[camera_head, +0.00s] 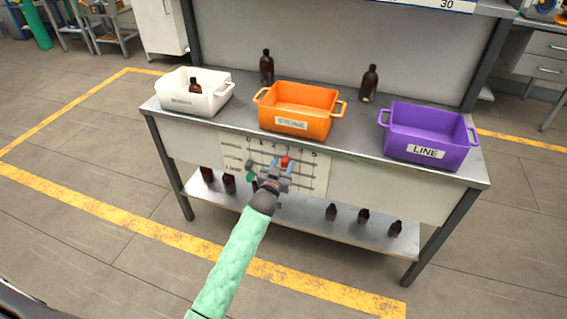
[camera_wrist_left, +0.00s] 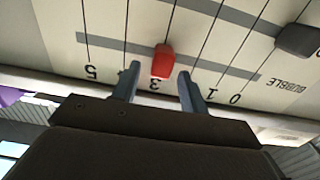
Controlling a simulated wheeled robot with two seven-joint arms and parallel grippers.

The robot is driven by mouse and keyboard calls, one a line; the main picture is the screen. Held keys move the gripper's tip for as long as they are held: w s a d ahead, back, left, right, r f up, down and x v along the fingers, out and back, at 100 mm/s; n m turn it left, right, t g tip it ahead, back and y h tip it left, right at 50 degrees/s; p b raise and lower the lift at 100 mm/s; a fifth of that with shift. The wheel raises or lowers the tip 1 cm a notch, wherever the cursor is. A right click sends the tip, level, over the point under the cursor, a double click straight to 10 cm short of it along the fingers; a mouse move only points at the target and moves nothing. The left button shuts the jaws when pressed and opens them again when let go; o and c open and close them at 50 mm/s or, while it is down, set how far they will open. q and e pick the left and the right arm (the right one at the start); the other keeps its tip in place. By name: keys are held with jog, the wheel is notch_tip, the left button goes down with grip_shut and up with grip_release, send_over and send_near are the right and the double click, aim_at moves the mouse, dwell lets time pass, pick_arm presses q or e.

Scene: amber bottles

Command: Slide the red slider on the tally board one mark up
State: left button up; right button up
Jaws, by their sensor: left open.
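The red slider (camera_head: 286,161) sits on the top row of the white tally board (camera_head: 316,176) on the bench front. The wrist view shows the board upside down, with the red slider (camera_wrist_left: 162,61) at the line marked 3. My left gripper (camera_head: 277,167) is open in front of the board. In the wrist view its two fingertips (camera_wrist_left: 157,73) lie either side of the slider, with gaps on both sides. Whether they reach down around it I cannot tell. My right gripper is out of view.
A dark grey slider (camera_wrist_left: 298,40) sits near the zero end, and a green slider (camera_head: 250,176) is lower left. White (camera_head: 207,105), orange (camera_head: 320,123) and purple (camera_head: 430,163) bins stand on the bench above. Amber bottles (camera_head: 363,215) stand on the shelf below.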

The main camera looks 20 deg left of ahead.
aim_at(300, 159)
pick_arm(q)
jog(key=shift+w, duration=0.55)
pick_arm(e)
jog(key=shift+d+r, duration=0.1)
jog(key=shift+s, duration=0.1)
pick_arm(q)
grip_shut()
jog(key=shift+s+d+p, duration=0.1)
jog(key=shift+d+p, duration=0.25)
jog(key=shift+d, duration=2.15)
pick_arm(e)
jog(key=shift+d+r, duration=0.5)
pick_arm(q)
grip_release()
